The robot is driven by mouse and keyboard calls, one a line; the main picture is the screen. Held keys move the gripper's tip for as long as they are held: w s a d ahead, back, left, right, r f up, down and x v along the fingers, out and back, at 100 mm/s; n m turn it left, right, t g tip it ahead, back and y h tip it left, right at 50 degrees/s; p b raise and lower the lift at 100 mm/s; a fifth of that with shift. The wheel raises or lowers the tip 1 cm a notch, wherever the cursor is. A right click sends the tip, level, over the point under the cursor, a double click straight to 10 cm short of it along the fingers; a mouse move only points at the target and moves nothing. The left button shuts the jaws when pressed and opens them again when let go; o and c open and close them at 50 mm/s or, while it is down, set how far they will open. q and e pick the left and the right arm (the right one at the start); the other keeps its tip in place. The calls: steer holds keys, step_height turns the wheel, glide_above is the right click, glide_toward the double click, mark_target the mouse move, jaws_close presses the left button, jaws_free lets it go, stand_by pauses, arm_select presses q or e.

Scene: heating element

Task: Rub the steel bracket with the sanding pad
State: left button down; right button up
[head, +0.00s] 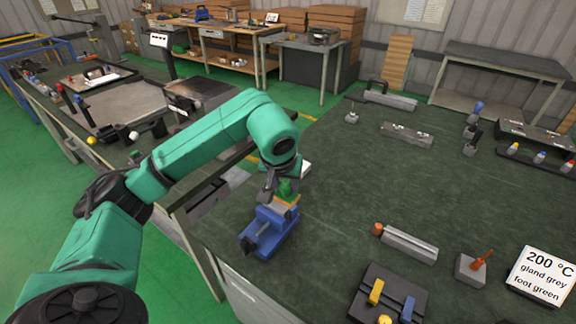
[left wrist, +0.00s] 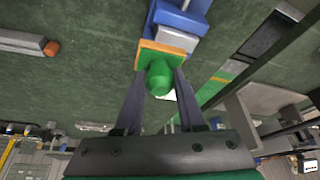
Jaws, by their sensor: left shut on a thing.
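My left gripper (head: 272,187) is shut on the green knob of the sanding pad (head: 286,190), whose flat orange plate faces the blue vise (head: 268,236) at the bench's near left edge. In the left wrist view, my left gripper's fingers (left wrist: 161,88) clasp the green knob, and the orange plate of the sanding pad (left wrist: 159,50) lies against or just over a grey metal piece, apparently the steel bracket (left wrist: 178,39), at the blue vise (left wrist: 184,17). Whether pad and bracket touch is unclear. In the head view the bracket is mostly hidden. My right gripper is not in view.
Right of the vise lie a grey bar with an orange end (head: 408,243), a dark tray with yellow and blue handles (head: 388,296), a grey block with an orange lever (head: 473,266) and a 200 °C sign (head: 541,276). The bench middle (head: 350,180) is clear.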

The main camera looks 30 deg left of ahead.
arm_select(q)
steer(key=r+p, duration=0.1)
steer(key=r, duration=0.2)
steer(key=shift+d+p, duration=0.2)
steer(key=shift+p, duration=0.1)
steer(key=shift+a+r, duration=0.1)
steer(key=shift+r, duration=0.25)
steer(key=shift+f, duration=0.1)
